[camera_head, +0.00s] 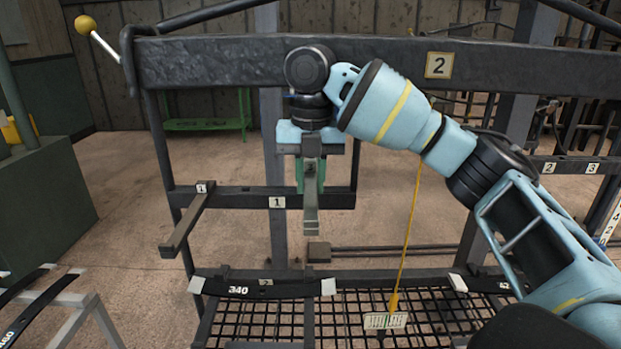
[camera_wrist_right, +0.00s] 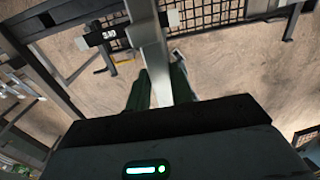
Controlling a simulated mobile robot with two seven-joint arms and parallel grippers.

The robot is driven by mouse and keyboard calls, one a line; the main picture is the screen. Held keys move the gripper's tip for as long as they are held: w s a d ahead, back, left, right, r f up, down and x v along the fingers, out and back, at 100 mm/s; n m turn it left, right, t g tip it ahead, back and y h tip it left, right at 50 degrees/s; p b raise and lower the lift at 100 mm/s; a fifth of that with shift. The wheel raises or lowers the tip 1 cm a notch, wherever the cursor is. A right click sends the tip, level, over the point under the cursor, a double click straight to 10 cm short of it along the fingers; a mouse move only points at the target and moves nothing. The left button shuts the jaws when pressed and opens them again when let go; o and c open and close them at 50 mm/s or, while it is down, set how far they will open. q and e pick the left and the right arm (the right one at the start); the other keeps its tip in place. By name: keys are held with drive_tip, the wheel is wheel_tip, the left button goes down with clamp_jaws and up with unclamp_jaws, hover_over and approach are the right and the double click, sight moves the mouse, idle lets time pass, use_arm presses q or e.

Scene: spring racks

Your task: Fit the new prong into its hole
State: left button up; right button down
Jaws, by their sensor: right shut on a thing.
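My right gripper (camera_head: 311,176), with green fingers, is shut on the new prong (camera_head: 311,215), a grey metal bar. The prong's lower end points down and toward the camera, in front of the rack's lower crossbar (camera_head: 240,197) with its label 1. In the right wrist view the prong (camera_wrist_right: 152,50) runs away from between the green fingers (camera_wrist_right: 158,88). Another prong (camera_head: 188,222) sticks out of the crossbar's left end. The prong's hole is not visible; my gripper and the prong cover that part of the crossbar. My left gripper is not in view.
A thick upper beam (camera_head: 220,62) with label 2 crosses behind my right arm. A yellow cord (camera_head: 408,240) hangs to a tag (camera_head: 385,320) on the right. Below are a curved black spring leaf (camera_head: 238,290) marked 340 and a mesh shelf (camera_head: 345,312).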

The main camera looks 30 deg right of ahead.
sight(310, 184)
drive_tip(key=shift+f, duration=2.3)
idle(0.8)
drive_tip(key=c, duration=1.2)
unclamp_jaws()
drive_tip(key=shift+o, duration=0.2)
drive_tip(key=shift+f, duration=0.15)
drive_tip(key=shift+r, duration=0.5)
wheel_tip(310, 184, up, 3)
drive_tip(key=shift+f, duration=0.1)
drive_tip(key=s+a, duration=0.2)
drive_tip(key=s, duration=0.2)
drive_tip(key=s+a+r, duration=0.1)
drive_tip(key=s+a, duration=0.2)
drive_tip(key=s, duration=0.2)
drive_tip(key=s+a, duration=0.3)
drive_tip(key=s, duration=0.1)
drive_tip(key=shift+s+a+r, duration=0.2)
drive_tip(key=shift+s+a, duration=0.05)
drive_tip(key=shift+s, duration=0.15)
